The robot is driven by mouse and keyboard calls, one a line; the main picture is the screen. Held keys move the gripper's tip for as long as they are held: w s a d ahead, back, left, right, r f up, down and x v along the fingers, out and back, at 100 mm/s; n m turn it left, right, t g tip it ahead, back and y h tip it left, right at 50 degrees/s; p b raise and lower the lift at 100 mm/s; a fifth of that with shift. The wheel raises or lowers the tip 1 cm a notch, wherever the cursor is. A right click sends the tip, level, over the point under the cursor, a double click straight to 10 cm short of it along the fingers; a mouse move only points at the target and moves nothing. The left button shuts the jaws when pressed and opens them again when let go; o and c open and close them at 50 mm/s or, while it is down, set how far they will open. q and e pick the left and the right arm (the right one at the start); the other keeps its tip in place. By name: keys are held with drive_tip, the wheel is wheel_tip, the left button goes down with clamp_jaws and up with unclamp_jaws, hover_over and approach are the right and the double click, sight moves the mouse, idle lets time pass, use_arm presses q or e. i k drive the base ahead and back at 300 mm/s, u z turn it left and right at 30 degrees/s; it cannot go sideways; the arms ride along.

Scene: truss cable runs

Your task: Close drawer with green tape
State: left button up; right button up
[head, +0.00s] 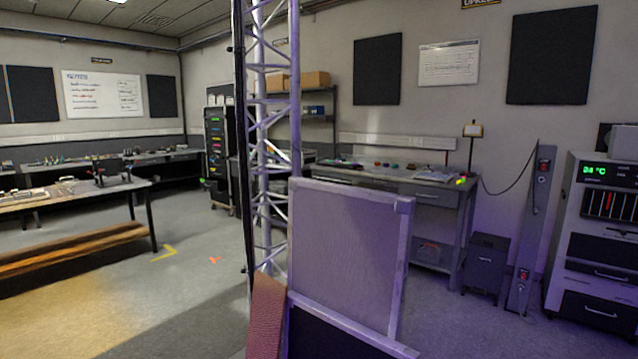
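A tall dark cabinet (218,158) stands in the back, left of the truss. Its front carries a column of small coloured marks, with a green one near the top. I cannot tell at this distance which drawer has green tape or whether any drawer stands open. A workbench (405,184) at the back wall has drawers under its top, and a small yellow-green item (461,182) sits at its right end. Neither of my grippers is in view.
A lattice truss (276,130) and a grey framed panel (345,255) stand close in front. A long table (75,192) is at left, with open floor (190,290) between. A low dark box (486,268) and a cabinet with a green display (598,240) stand at right.

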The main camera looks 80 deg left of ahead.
sight(207, 182)
drive_tip(key=u, duration=3.9)
drive_tip(key=i, duration=5.9)
drive_tip(key=z, duration=0.6)
drive_tip(key=i, duration=3.05)
